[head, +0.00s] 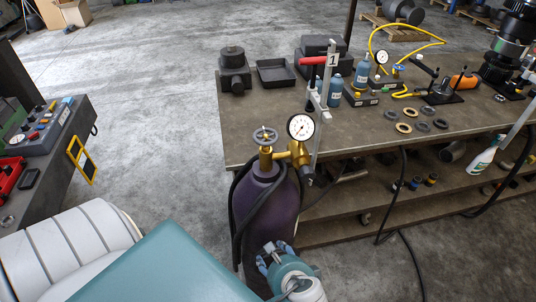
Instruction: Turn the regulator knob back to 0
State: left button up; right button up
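A purple gas cylinder (272,205) stands upright before the bench. A grey handwheel (265,135) tops its brass valve. The brass regulator (297,153) beside it carries a round white gauge (300,127); its reading is too small to tell. A dark knob-like part (308,173) sits at the regulator's lower right; its setting cannot be read. A teal and white arm of mine comes in from the lower left. A gripper (271,257), seemingly my left, is low against the cylinder's front, well below the regulator. Its finger opening is unclear. My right gripper is not in view.
Black hoses hang around the cylinder. A control panel (45,125) stands left. Open floor (150,110) lies between.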

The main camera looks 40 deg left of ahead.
pick_arm(q)
jog(key=s+d+f+n+g+h, duration=0.1)
jog(key=s+f+n+h, duration=0.2)
jog(key=s+f+n, duration=0.1)
jog(key=shift+s+f+n+h+b, duration=0.2)
jog(key=shift+f+n+h+b, duration=0.25)
jog(key=shift+n, duration=0.65)
